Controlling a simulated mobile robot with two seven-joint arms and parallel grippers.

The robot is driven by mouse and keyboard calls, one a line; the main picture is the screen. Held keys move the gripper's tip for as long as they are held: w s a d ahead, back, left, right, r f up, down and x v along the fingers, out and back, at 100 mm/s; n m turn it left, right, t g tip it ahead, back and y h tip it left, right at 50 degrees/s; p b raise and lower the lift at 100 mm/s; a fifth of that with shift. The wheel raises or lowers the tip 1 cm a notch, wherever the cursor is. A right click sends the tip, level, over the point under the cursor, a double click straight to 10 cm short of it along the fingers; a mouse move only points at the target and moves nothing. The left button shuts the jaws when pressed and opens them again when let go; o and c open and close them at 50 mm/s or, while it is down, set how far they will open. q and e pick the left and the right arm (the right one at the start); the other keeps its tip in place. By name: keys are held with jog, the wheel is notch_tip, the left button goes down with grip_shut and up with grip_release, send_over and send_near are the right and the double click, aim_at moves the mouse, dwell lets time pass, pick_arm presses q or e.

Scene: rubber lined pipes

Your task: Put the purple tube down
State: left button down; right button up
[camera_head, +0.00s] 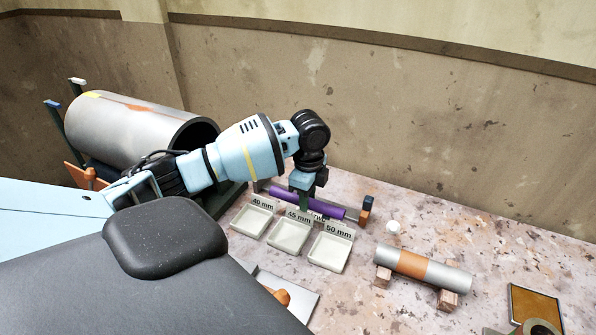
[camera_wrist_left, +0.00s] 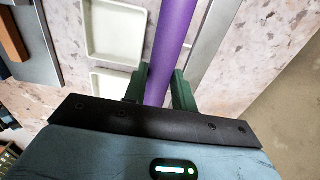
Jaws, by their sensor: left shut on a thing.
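The purple tube (camera_head: 328,209) is long and thin and lies roughly level behind the row of trays in the head view. My left gripper (camera_head: 304,200) points down and is shut around its middle. In the left wrist view the purple tube (camera_wrist_left: 177,32) runs between the two green fingers of my left gripper (camera_wrist_left: 160,84). A grey metal bar (camera_wrist_left: 209,42) runs alongside the tube. I cannot tell whether the tube touches the bar or the table. My right gripper is not in view.
Three white trays marked 40 mm (camera_head: 251,221), 45 mm (camera_head: 288,236) and 50 mm (camera_head: 329,252) stand in front of the tube. A grey pipe with an orange band (camera_head: 411,263) rests on wooden blocks at the right.

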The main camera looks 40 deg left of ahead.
pick_arm(q)
jog(key=w+a, duration=0.1)
jog(key=a, duration=0.1)
jog(key=w+a, duration=0.2)
jog(key=a, duration=0.1)
jog(key=w+a+b, duration=0.1)
jog(key=a, duration=0.2)
jog(key=shift+w+f, duration=0.4)
jog(key=shift+f, duration=1.75)
jog(key=c, duration=1.1)
grip_release()
jog(key=shift+c, duration=0.2)
notch_tip(320, 180, up, 12)
